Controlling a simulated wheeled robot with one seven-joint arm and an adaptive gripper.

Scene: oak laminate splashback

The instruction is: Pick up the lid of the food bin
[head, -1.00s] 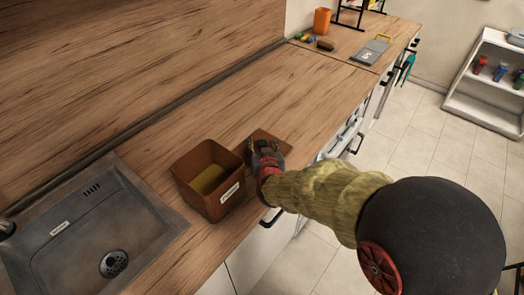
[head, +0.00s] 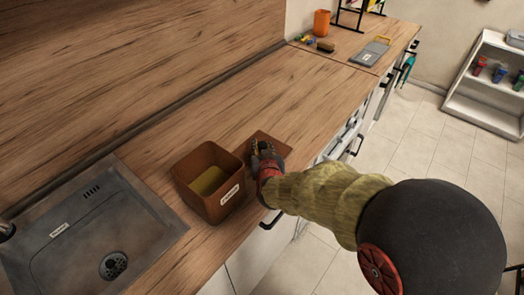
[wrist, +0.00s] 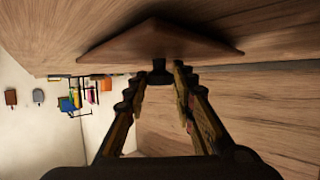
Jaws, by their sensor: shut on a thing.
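The food bin (head: 205,203) is an open brown square box with a white label and a yellowish inside, standing on the counter left of my gripper. Its lid (head: 274,139) is a flat brown square lying on the counter just beside the bin. In the wrist view the lid (wrist: 125,46) shows as a wide plate with a black knob (wrist: 159,72) at its middle. My gripper (head: 264,149) is at the lid, with its fingers shut on the knob. In the head view my gripper hides part of the lid.
A metal sink (head: 75,245) is at the left. The splashback (head: 150,70) runs behind the counter (head: 290,100). An orange cup (head: 322,22), a brush (head: 325,45) and a grey board (head: 370,53) are at the far end. The counter between is clear.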

